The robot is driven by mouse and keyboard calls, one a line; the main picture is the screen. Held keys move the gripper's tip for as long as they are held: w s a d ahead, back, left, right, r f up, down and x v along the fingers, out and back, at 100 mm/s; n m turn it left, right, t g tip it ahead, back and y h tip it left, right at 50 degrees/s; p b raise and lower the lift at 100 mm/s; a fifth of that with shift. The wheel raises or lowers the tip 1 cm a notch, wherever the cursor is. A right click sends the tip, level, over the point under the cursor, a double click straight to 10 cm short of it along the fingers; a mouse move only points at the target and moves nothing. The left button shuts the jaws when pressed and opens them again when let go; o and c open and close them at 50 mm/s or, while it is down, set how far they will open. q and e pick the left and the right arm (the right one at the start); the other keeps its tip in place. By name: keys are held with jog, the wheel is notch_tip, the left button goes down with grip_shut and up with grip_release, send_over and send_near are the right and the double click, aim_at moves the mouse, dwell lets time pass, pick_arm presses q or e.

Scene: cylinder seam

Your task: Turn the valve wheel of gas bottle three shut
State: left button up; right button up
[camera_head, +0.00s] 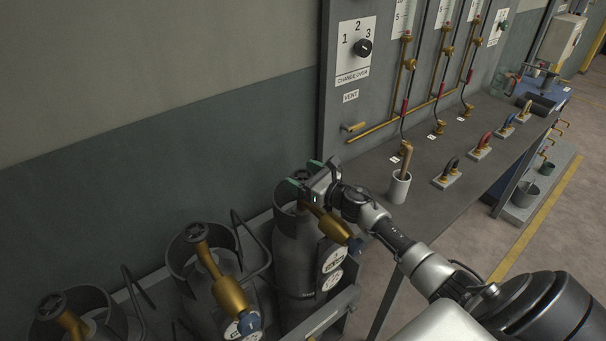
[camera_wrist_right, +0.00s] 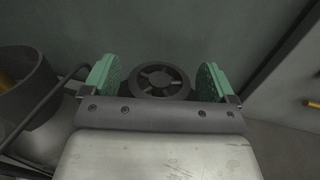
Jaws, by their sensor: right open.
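Grey gas bottles stand in a row at the lower left of the head view: a right one (camera_head: 290,250), a middle one (camera_head: 192,285) and a left one cut by the frame edge. The labels on the right bottle are too small to read surely. My right gripper (camera_head: 304,176) is at the top of the right bottle and largely hides its valve there. In the right wrist view the dark spoked valve wheel (camera_wrist_right: 163,80) lies between my open green fingers, with a gap on each side. My left gripper is not in view.
The middle bottle's dark wheel (camera_head: 196,232) and brass valve (camera_head: 228,295) stand left of my gripper. A grey bench (camera_head: 425,165) with a white cup (camera_head: 399,188) and several coloured-handled pieces is to the right. A wall panel (camera_head: 385,90) rises behind.

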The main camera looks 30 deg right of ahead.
jog(key=shift+c, duration=0.5)
jog(key=c, duration=0.8)
